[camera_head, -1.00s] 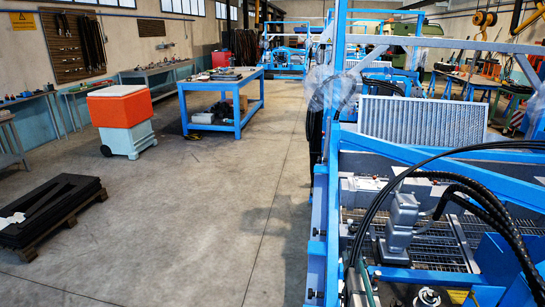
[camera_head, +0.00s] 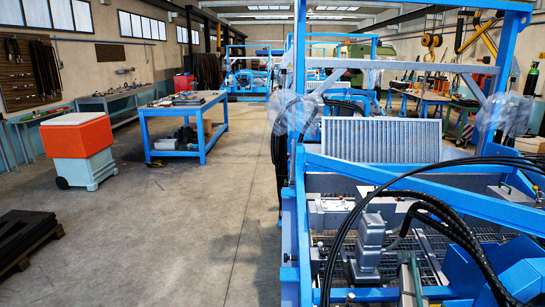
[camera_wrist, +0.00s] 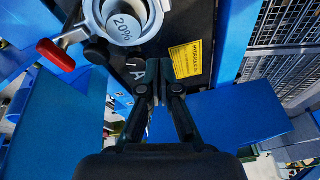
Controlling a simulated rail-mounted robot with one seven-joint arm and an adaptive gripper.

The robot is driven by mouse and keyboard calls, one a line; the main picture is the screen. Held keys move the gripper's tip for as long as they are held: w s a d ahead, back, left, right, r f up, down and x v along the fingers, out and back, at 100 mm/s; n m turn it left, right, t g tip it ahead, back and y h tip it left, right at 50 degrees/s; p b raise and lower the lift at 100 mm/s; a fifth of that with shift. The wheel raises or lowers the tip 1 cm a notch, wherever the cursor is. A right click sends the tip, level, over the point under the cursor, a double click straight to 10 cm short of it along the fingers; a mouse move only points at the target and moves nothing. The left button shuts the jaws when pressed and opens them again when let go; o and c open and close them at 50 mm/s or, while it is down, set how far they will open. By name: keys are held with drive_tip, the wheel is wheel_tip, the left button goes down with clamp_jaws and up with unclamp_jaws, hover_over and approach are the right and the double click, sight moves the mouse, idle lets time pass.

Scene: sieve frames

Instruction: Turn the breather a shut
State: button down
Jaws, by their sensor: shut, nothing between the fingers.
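In the wrist view, a grey round fitting (camera_wrist: 110,22) marked "20%" sits at the top left, with a red-handled lever (camera_wrist: 56,55) on its left and a dark knob (camera_wrist: 97,51) below it. A white letter "A" (camera_wrist: 137,66) is on the dark panel just left of my fingertips. I cannot tell for sure which of these parts is breather a. My gripper (camera_wrist: 160,70) is shut and empty, its fingertips pointing at the dark panel, right of and below the fitting. Contact with the panel cannot be told. The head view does not show my gripper.
A yellow warning label (camera_wrist: 186,61) is on the panel right of my fingers. Blue plates (camera_wrist: 55,128) lie at both sides. In the head view, a blue machine frame (camera_head: 300,150) with black hoses (camera_head: 430,172) fills the right.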

drive_tip(key=s+d+f+m+g+y, duration=0.1)
drive_tip(key=s+d+f+m+g, duration=0.15)
drive_tip(key=s+d, duration=0.3)
drive_tip(key=shift+m+t, duration=0.45)
drive_tip(key=shift+s+a+f+b, duration=0.15)
drive_tip(key=shift+f+b, duration=0.1)
drive_tip(key=shift+f, duration=1)
drive_tip(key=shift+w+a+f+b, duration=0.1)
drive_tip(key=shift+f+b, duration=0.2)
drive_tip(key=shift+f, duration=0.9)
drive_tip(key=shift+s+a+f+b, duration=0.15)
drive_tip(key=shift+f+b, duration=0.1)
drive_tip(key=shift+f, duration=1)
drive_tip(key=shift+w, duration=0.1)
drive_tip(key=shift+d, duration=0.2)
drive_tip(key=shift+w+d+b, duration=0.3)
drive_tip(key=shift+w+b, duration=0.2)
drive_tip(key=shift+b, duration=0.4)
drive_tip(key=shift+w+d+b, duration=0.25)
drive_tip(key=shift+w+b, duration=0.2)
drive_tip(key=shift+b, duration=0.45)
drive_tip(key=shift+w+d+b, duration=0.15)
drive_tip(key=shift+d+b, duration=0.1)
drive_tip(key=shift+b, duration=0.1)
drive_tip(key=shift+w+a, duration=0.1)
drive_tip(key=shift+w, duration=0.1)
drive_tip(key=shift+w+r, duration=0.1)
drive_tip(key=shift+r, duration=0.05)
